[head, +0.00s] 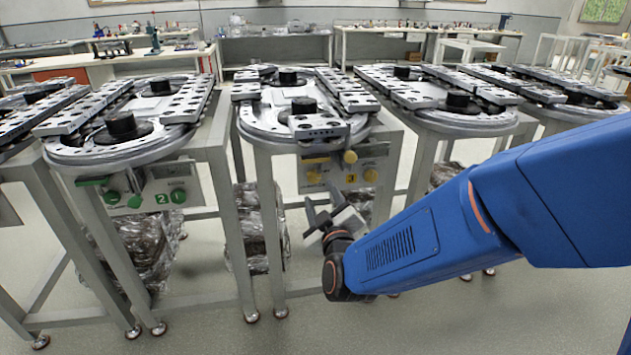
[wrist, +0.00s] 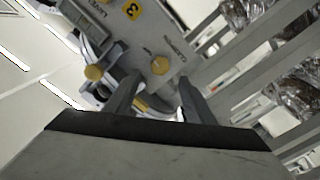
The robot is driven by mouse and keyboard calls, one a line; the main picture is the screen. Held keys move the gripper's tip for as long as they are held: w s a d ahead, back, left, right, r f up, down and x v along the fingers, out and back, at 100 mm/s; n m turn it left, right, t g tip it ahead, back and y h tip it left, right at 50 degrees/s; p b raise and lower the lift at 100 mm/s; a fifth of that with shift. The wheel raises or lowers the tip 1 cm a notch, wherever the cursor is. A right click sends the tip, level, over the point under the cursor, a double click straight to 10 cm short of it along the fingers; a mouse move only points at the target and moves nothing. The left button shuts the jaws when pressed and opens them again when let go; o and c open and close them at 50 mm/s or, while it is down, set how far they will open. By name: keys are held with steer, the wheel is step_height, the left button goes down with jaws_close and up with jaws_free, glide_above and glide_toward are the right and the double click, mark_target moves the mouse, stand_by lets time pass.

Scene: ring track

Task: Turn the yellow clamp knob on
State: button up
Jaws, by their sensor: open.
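The yellow clamp knob (head: 313,177) is on the left of the station 3 front panel. My gripper (head: 326,203) is open and empty, in front of and below the panel. I see no contact. The way the knob is turned is too small to read.
A second yellow knob (head: 371,176) is right of the "3" label (head: 351,179). Station 2 (head: 162,198) with green knobs stands left.

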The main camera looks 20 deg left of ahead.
mark_target(315, 178)
steer(key=x, duration=0.8)
steer(key=shift+s, duration=0.1)
steer(key=shift+c, duration=0.3)
steer(key=c, duration=1)
